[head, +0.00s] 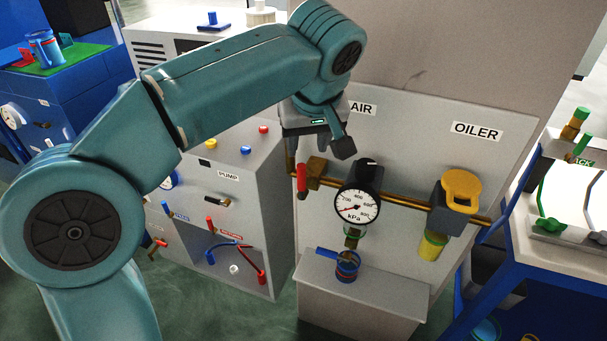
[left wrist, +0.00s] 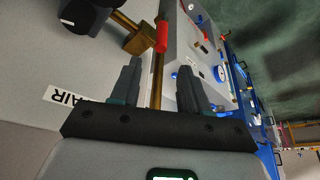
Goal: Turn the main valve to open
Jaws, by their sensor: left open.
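A brass valve (head: 316,168) with a red handle (head: 302,179) sits on the brass pipe below the AIR label. The handle points downward, across the run of pipe to the right. The red handle also shows in the left wrist view (left wrist: 162,38), beyond my fingertips. My left gripper (head: 338,146) is above and slightly right of the valve in the head view, apart from it. In the left wrist view my left gripper (left wrist: 158,68) is open and empty, with brass pipe showing between its fingers. My right gripper is in no view.
Right of the valve are a kPa gauge (head: 357,206) and a yellow-topped oiler (head: 460,190). A blue-handled fitting (head: 346,264) stands on the ledge below. The grey pump cabinet (head: 260,180) is close on the left. A blue-framed bench (head: 560,255) stands at right.

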